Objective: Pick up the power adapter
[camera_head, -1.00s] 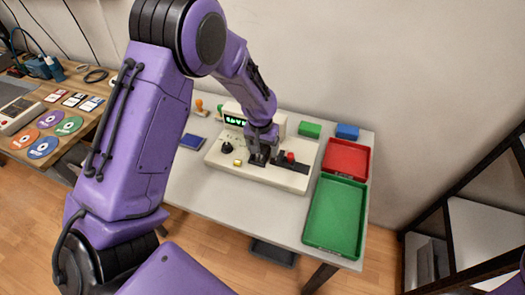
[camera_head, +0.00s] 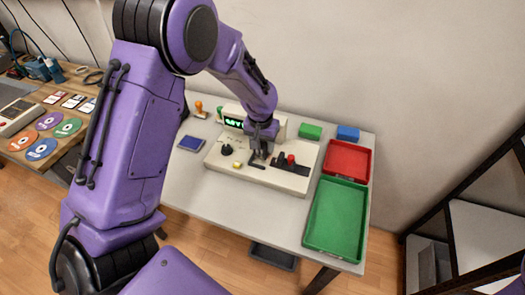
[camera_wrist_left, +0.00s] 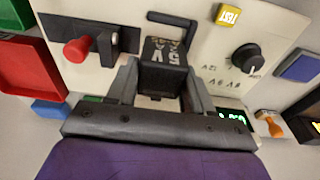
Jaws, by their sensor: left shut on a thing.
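The power adapter (camera_wrist_left: 163,66) is a black block with pale "5V" lettering in the left wrist view. My left gripper (camera_wrist_left: 160,85) is shut on it, with one grey finger on each side. In the head view the gripper (camera_head: 261,152) is over the middle of the cream tester (camera_head: 225,165), and the adapter is mostly hidden there by the gripper. I cannot tell exactly how far the adapter is above the tester's top. My right gripper is not in view.
The tester carries a red knob (camera_head: 291,159), a black knob (camera_head: 227,149), a yellow button (camera_head: 237,164) and a lit green display (camera_head: 234,123). A red tray (camera_head: 325,164) and green tray (camera_head: 308,225) stand right. The table's front is clear.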

